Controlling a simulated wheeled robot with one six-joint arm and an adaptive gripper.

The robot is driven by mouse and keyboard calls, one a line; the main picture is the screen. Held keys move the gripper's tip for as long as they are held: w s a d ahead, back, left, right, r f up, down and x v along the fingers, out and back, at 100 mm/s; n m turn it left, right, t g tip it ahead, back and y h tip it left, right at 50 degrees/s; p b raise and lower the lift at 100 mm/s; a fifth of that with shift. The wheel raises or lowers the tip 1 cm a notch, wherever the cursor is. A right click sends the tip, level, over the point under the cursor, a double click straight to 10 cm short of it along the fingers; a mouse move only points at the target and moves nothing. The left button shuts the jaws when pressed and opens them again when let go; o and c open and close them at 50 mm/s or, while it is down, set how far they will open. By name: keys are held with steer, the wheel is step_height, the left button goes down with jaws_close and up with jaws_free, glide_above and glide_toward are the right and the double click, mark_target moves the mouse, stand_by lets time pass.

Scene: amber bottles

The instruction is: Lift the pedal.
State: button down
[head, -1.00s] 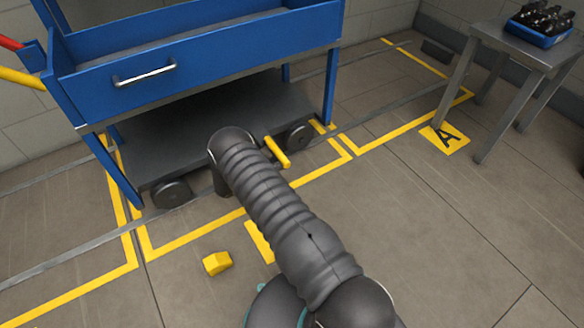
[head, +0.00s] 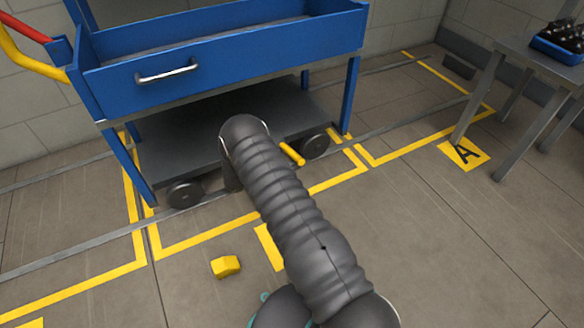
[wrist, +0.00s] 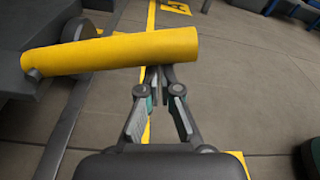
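The pedal is a yellow bar (head: 292,153) that sticks out from the lower front of the blue cart, left of the right wheel. In the wrist view the pedal (wrist: 110,53) is a thick yellow cylinder that crosses the upper left, its free end at the right. My gripper (wrist: 159,73) points at the pedal from below in that picture. Its two fingertips are together at the pedal's lower edge, near the free end, with nothing seen between them. Contact cannot be told. In the head view my arm hides the gripper.
The blue cart (head: 225,62) has a dark lower shelf and wheels (head: 185,194). A yellow block (head: 226,266) lies on the floor. A grey table (head: 520,55) with a blue crate of bottles (head: 560,45) stands at the right. The floor between is open.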

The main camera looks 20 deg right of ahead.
steer(key=shift+w+r, duration=0.15)
steer(key=shift+r, duration=0.1)
step_height(320, 180, down, 5)
steer(key=s+b, duration=0.1)
steer(key=b, duration=0.3)
steer(key=s+a+r+p, duration=0.1)
steer(key=a+r, duration=0.1)
steer(key=a, duration=0.7)
